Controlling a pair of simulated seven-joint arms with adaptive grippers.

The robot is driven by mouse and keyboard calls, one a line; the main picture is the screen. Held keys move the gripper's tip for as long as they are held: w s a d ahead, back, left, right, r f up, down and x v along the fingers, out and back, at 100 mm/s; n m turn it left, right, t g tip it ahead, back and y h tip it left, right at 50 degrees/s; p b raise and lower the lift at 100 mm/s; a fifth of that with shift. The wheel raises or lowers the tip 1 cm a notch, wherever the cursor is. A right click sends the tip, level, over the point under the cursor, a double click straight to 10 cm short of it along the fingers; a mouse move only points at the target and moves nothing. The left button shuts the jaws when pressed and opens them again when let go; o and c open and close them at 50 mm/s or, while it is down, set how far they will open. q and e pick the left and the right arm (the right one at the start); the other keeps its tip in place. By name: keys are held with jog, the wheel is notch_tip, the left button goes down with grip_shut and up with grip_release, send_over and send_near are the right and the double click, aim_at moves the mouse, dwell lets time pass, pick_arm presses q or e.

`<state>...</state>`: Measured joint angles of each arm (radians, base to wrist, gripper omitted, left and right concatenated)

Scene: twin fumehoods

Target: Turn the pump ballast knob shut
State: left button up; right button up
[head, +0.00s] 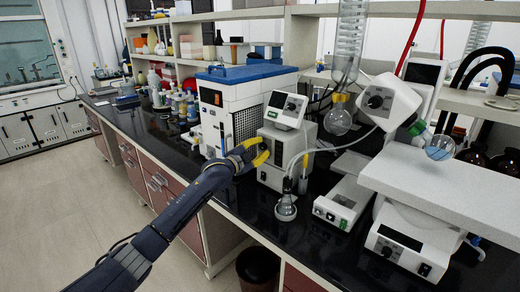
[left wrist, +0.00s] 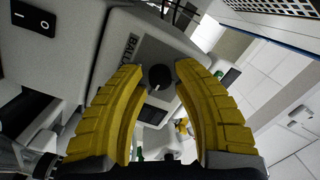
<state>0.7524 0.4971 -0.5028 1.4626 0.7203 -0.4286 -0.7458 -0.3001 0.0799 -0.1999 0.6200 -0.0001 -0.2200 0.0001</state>
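The pump (head: 290,140) is a white box on the black bench, with a small display unit (head: 285,110) on top. In the left wrist view, the ballast knob (left wrist: 160,77) is a small round black knob with a light mark, on a grey panel (left wrist: 150,48) lettered "BALL…". My left gripper (head: 255,152) has yellow fingers and is at the pump's left front. In the left wrist view the gripper (left wrist: 160,70) is open, with one finger on each side of the knob and gaps between. The knob cannot be made out in the head view. My right gripper is out of view.
A blue-topped white unit (head: 245,100) stands just left of the pump. A white control box (head: 342,205) and a rotary evaporator (head: 388,102) stand right. A black rocker switch (left wrist: 33,18) is near the panel.

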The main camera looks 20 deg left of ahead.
pick_arm(q)
grip_shut()
jog(key=n, duration=0.7)
jog(key=shift+f+g, duration=0.1)
jog(key=shift+g, duration=0.2)
jog(key=n, duration=0.5)
jog(key=shift+g+h, duration=0.3)
jog(key=n, duration=0.4)
jog(key=shift+d+n+g, duration=0.1)
jog(key=shift+n+g, duration=0.2)
jog(key=shift+n, duration=0.1)
jog(key=shift+f, duration=0.1)
jog(key=shift+o, duration=2.3)
grip_release()
jog(key=shift+r, duration=0.2)
